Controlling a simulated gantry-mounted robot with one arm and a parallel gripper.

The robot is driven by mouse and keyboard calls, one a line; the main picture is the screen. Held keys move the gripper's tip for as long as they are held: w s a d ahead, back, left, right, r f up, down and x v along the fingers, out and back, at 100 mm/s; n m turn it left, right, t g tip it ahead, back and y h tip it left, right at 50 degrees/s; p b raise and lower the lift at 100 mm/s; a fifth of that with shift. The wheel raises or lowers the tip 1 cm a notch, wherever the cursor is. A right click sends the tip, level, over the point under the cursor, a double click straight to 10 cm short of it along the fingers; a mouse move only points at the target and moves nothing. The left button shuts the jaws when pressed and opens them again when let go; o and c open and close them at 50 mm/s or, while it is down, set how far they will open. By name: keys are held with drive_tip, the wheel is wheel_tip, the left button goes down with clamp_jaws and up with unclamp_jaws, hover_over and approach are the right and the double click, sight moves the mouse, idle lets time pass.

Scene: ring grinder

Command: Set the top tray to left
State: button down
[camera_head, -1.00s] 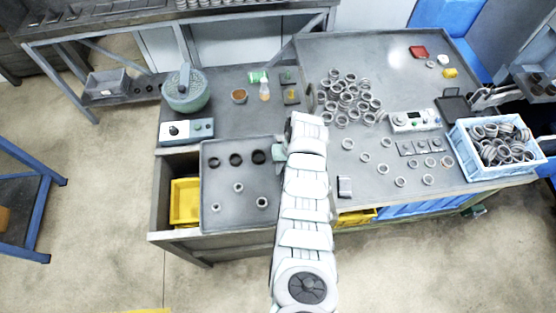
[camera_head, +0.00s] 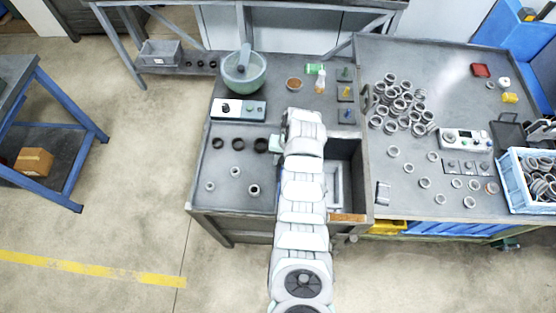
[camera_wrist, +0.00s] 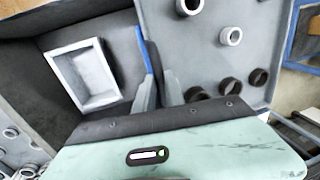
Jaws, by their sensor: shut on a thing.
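The top tray (camera_head: 222,200) is a grey panel at the left half of the bench top in the head view. It carries several dark and light rings. The wrist view shows the tray's flat surface (camera_wrist: 205,62) at upper right. My gripper (camera_wrist: 158,80) is shut on the tray's edge there. In the head view, my arm covers the tray's right edge and hides most of the gripper. Right of the arm, an open compartment holds a pale bin (camera_head: 334,187), which also shows at left in the wrist view (camera_wrist: 87,76).
A green mortar (camera_head: 243,75) and a switch box (camera_head: 238,109) stand just behind the tray. The right-hand table holds a heap of rings (camera_head: 402,104), a control box (camera_head: 466,140) and a blue crate (camera_head: 510,178). Open floor lies to the left.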

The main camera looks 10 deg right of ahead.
drive_tip(key=shift+a, duration=0.2)
drive_tip(key=c, duration=1.4)
unclamp_jaws()
drive_tip(key=shift+w, duration=0.1)
drive_tip(key=shift+d+r, duration=0.15)
drive_tip(key=shift+r, duration=0.5)
wheel_tip(320, 180, up, 9)
drive_tip(key=d, duration=0.1)
drive_tip(key=shift+s+d+r, duration=0.15)
drive_tip(key=shift+s+d, duration=0.15)
drive_tip(key=shift+d, duration=0.05)
